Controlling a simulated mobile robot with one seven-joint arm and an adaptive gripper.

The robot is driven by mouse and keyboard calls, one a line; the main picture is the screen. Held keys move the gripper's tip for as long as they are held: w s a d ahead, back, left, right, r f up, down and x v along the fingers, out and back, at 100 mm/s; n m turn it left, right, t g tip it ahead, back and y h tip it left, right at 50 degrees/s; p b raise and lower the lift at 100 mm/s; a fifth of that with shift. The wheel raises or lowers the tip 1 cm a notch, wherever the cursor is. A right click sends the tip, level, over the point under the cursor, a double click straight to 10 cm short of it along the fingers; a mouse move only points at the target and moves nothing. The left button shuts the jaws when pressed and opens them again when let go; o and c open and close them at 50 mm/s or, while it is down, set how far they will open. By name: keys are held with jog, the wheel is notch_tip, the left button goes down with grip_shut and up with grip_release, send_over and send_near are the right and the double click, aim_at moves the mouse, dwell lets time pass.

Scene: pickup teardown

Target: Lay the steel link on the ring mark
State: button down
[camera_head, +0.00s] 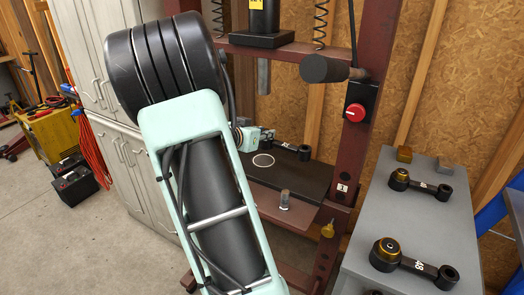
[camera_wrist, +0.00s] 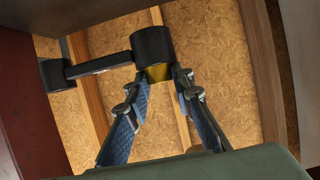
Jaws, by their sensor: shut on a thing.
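The steel link (camera_head: 291,148) is a dark bar with a round eye at each end. My gripper (camera_head: 268,134) is shut on its large-eye end, at the left in the head view. In the wrist view, the link (camera_wrist: 104,64) reaches to the left from the fingertips (camera_wrist: 161,76), with a brass-coloured part at the large eye between them. The ring mark (camera_head: 263,160) is a white circle on the dark press plate (camera_head: 290,180). It shows clear below my gripper, with the link over the plate's back part. The exact height of the link cannot be told.
A metal cylinder (camera_head: 285,199) stands on the plate's front. The red press frame (camera_head: 350,130) rises at the right, with a black ram block (camera_head: 262,40) above. A grey bench (camera_head: 415,225) at the right holds other links (camera_head: 415,264) and small blocks.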

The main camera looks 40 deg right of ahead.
jog(key=w+f, duration=0.1)
jog(key=w+d+f, duration=0.1)
jog(key=f, duration=0.1)
jog(key=w+d+f+b, duration=0.1)
jog(key=f, duration=0.1)
jog(key=shift+w+d, duration=0.2)
jog(key=shift+w+f+b, duration=0.1)
jog(key=shift+f+b, duration=0.55)
jog(key=shift+f, duration=0.95)
jog(key=shift+f, duration=0.1)
jog(key=c, duration=1.7)
grip_release()
jog(key=shift+f, duration=0.1)
jog(key=p+v, duration=0.2)
jog(key=v, duration=1)
